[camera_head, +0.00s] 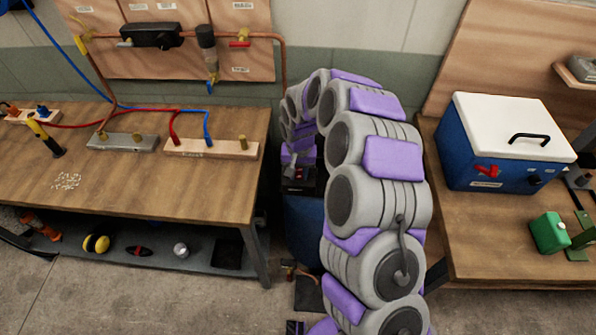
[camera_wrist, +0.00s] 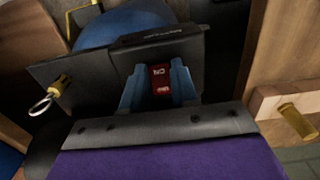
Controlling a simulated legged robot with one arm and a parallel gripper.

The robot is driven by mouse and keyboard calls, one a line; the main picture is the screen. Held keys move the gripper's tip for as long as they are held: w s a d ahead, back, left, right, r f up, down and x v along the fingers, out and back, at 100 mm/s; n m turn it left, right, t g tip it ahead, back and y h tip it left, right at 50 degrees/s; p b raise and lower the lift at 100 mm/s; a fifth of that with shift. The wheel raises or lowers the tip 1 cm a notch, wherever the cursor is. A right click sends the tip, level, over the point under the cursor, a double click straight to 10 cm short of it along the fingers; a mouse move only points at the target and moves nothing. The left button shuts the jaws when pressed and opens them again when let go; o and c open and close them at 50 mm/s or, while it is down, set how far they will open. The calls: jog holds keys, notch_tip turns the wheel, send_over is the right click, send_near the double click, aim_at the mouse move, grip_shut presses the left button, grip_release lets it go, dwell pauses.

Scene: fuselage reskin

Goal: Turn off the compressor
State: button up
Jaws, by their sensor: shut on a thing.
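The compressor is a blue tank (camera_head: 303,228) with a black top, standing on the floor between the two benches. Its black control box (camera_wrist: 95,68) fills the middle of the wrist view, with the blue tank (camera_wrist: 122,24) behind it. A red rocker switch (camera_wrist: 160,79) with white lettering sits on the box. My gripper (camera_wrist: 158,86) has its two blue fingers at either side of the switch, shut on it. In the head view my arm arches down to the compressor and hides much of it. The switch's exact tilt is hard to tell.
A wooden bench (camera_head: 215,185) with hoses and fittings stands left. A right bench (camera_head: 470,238) holds a blue box with a white lid (camera_head: 510,142) and a green block (camera_head: 549,233). In the wrist view a key ring (camera_wrist: 41,105) hangs from a brass fitting on the box's left.

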jog(key=shift+d, duration=0.15)
grip_shut()
jog(key=shift+w+r+p, duration=0.15)
jog(key=shift+r+p, duration=0.05)
jog(key=shift+p, duration=0.25)
jog(key=shift+w+g+p, duration=0.25)
jog(key=shift+g+p, duration=0.75)
jog(key=shift+g, duration=0.4)
jog(key=o, duration=0.8)
grip_release()
jog(key=shift+c, duration=0.2)
jog(key=shift+r, duration=0.15)
